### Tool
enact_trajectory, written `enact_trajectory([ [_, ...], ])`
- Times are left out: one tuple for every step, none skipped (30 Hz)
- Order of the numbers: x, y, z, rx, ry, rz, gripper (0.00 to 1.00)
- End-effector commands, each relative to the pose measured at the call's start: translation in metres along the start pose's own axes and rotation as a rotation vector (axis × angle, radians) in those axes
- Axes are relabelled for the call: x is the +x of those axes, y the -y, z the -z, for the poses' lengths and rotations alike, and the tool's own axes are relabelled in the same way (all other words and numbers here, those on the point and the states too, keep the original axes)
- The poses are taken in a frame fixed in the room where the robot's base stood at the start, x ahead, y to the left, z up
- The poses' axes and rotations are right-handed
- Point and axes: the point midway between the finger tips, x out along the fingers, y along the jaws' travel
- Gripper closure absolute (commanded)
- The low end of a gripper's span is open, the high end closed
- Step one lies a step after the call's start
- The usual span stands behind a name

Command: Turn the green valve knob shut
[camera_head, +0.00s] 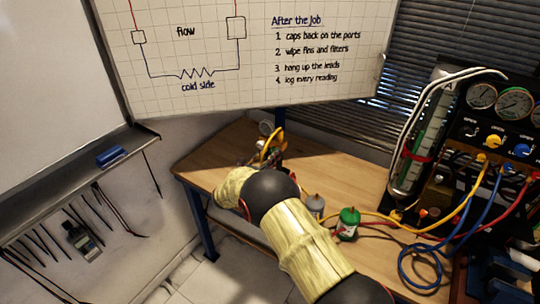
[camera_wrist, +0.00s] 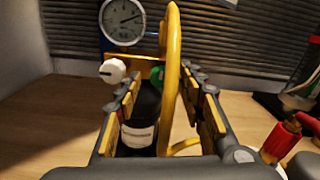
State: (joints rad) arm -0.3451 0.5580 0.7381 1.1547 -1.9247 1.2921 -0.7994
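The green valve knob (camera_wrist: 157,76) shows only in part in the wrist view, behind the yellow hose (camera_wrist: 171,60) and beyond my fingertips. My gripper (camera_wrist: 161,85) is open, its two fingers spread on either side of a black body with a white label (camera_wrist: 138,136) and the hose. I cannot tell whether the fingers touch either one. A white knob (camera_wrist: 112,71) sits left of the green one, below a round dial gauge (camera_wrist: 123,20). In the head view my arm hides most of this rig, and the green knob cannot be made out there.
Yellow, blue and red hoses run to a black gauge panel (camera_head: 500,125) at the right. A whiteboard (camera_head: 240,50) hangs behind. The bench's left end is clear.

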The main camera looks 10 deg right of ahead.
Motion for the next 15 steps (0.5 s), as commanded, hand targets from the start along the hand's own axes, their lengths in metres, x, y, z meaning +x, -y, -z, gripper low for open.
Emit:
enact_trajectory([
  [0.0032, 0.0003, 0.0008, 0.0, -0.001, 0.001, 0.61],
  [0.0043, 0.0002, 0.0007, 0.0, -0.001, 0.0, 0.61],
  [0.0051, 0.0001, 0.0004, 0.0, -0.001, 0.0, 0.61],
  [0.0055, 0.0001, 0.0003, 0.0, -0.001, 0.0, 0.61],
  [0.0057, 0.0, 0.0002, 0.0, -0.001, 0.0, 0.61],
  [0.0058, 0.0, 0.0, 0.0, -0.001, 0.0, 0.61],
  [0.0057, 0.0, -0.0001, 0.001, -0.001, 0.0, 0.61],
  [0.0056, 0.0, -0.0001, 0.001, -0.001, 0.0, 0.61],
  [0.0056, 0.0, -0.0002, 0.001, -0.001, 0.0, 0.61],
  [0.0055, 0.0, -0.0002, 0.001, -0.001, 0.0, 0.61],
  [0.0055, 0.0001, -0.0002, 0.001, -0.001, 0.0, 0.62],
  [0.0055, 0.0001, -0.0002, 0.001, -0.001, 0.0, 0.64],
  [0.0055, 0.0001, -0.0002, 0.001, -0.001, 0.0, 0.66],
  [0.0054, 0.0001, -0.0002, 0.001, -0.001, 0.0, 0.68],
  [0.0054, 0.0001, -0.0002, 0.001, -0.001, 0.0, 0.7],
])
